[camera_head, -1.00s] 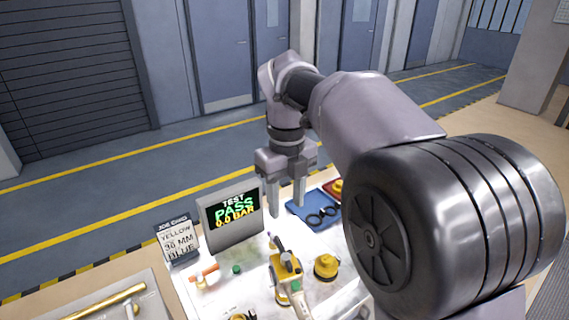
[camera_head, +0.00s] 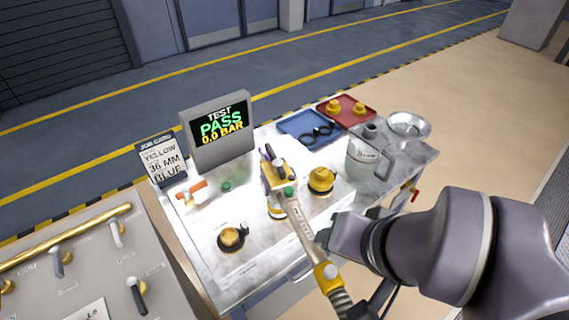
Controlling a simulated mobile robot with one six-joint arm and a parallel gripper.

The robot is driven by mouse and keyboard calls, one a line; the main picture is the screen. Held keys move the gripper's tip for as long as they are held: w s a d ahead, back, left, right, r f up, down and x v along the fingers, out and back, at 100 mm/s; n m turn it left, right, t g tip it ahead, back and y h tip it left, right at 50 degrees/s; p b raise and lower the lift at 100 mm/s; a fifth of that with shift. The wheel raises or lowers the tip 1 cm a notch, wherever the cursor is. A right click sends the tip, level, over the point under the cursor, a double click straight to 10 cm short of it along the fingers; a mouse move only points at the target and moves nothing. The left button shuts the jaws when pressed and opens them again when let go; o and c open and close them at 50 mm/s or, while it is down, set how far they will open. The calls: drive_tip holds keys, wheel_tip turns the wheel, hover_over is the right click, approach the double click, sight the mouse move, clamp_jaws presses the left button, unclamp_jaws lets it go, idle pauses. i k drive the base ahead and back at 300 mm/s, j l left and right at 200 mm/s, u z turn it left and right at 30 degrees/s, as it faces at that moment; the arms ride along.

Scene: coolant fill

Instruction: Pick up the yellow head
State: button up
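The yellow head (camera_head: 274,178) stands on the pale worktop in the middle of the table. It has a dark lever on top and a green spot at its side. A pale lettered handle (camera_head: 303,228) runs from it toward the front, to a yellow collar and ribbed hose (camera_head: 340,298). My gripper (camera_head: 322,237) is low at the right of this handle, seen from behind as a grey block. Its fingers are mostly hidden, so I cannot tell whether it is open or touches the handle.
Yellow caps stand right (camera_head: 321,180) and front-left (camera_head: 231,237) of the head. Behind are a test screen (camera_head: 219,126), a job card (camera_head: 162,160), a blue tray (camera_head: 290,122) and a red tray (camera_head: 330,112). A jug (camera_head: 362,160) and funnel (camera_head: 408,126) stand at right. A valve panel (camera_head: 90,255) is front-left.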

sight(273, 187)
drive_tip(key=u, duration=3.45)
drive_tip(key=z, duration=0.95)
drive_tip(key=k+z, duration=0.1)
drive_tip(key=z, duration=1.3)
drive_tip(key=k+z, duration=0.1)
drive_tip(key=z, duration=0.35)
drive_tip(key=i+j+z, duration=0.1)
drive_tip(key=j+z, duration=0.25)
drive_tip(key=i+j+z, duration=0.1)
drive_tip(key=j+z, duration=0.25)
